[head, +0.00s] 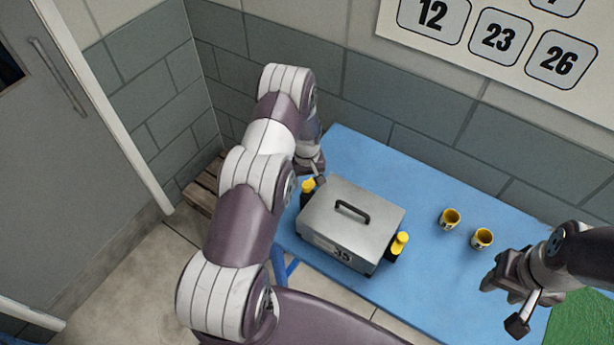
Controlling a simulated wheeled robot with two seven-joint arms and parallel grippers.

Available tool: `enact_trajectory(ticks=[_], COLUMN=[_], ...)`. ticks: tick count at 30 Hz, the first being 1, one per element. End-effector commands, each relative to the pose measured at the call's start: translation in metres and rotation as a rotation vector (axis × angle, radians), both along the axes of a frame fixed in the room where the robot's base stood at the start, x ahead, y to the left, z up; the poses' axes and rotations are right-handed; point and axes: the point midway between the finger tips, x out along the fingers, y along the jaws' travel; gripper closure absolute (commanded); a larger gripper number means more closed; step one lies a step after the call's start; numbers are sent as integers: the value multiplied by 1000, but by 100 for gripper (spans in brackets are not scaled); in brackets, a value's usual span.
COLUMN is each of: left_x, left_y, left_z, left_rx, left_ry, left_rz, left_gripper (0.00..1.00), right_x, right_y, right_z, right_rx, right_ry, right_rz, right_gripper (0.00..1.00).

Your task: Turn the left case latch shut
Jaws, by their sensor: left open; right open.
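The grey case (372,203) stands on the blue table (440,190), its lid down, with a black handle on top and a label reading 35 on the front. The left case latch (308,187) is a yellow-topped black piece at the case's left side. A matching right latch (399,243) sits at the right side. My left gripper (317,178) is at the case's back left corner, close to the left latch; its fingers are small and partly hidden by my arm, and I cannot tell whether they touch it. My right gripper (505,300) is open and empty over the table's right part.
A green surface (580,325) lies at the lower right. A wooden slatted piece (203,190) is by the wall left of the table. The table behind the case is clear.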

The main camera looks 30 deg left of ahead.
Motion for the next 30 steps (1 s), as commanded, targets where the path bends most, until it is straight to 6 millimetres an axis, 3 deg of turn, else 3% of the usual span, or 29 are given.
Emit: enact_trajectory(ticks=[12,17,18,30], left_x=[0,0,0,0], left_y=[0,0,0,0], left_z=[-13,-12,-12,-15], left_rx=[1,0,0,0], left_ry=[-1,0,0,0], left_rz=[-1,-1,-1,-75], left_gripper=[42,94,98,98], right_x=[0,0,0,0], right_y=[0,0,0,0], right_z=[4,4,4,-8], right_rx=[0,0,0,0], right_ry=[0,0,0,0], right_rz=[0,0,0,0], right_gripper=[57,57,57,57])
